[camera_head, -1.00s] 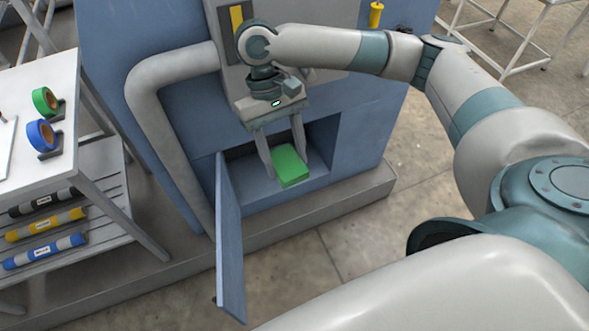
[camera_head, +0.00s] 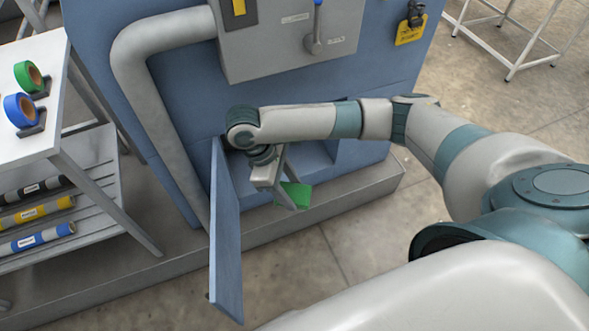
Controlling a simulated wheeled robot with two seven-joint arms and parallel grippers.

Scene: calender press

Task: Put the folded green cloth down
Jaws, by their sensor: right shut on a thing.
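The folded green cloth (camera_head: 298,194) is at the front of the opening low in the blue machine. My right gripper (camera_head: 290,199) is shut on the cloth, and its fingers cover part of it. The cloth looks tilted, and I cannot tell whether it touches the floor of the recess (camera_head: 258,190). My right arm reaches in from the right and hides much of the opening. My left gripper is not in view.
An open blue door (camera_head: 227,240) stands just left of my right gripper. A grey pipe (camera_head: 150,95) runs down the machine. At left is a white table (camera_head: 45,75) with green tape (camera_head: 27,75) and blue tape (camera_head: 18,110); rolls lie below. Floor at the front is clear.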

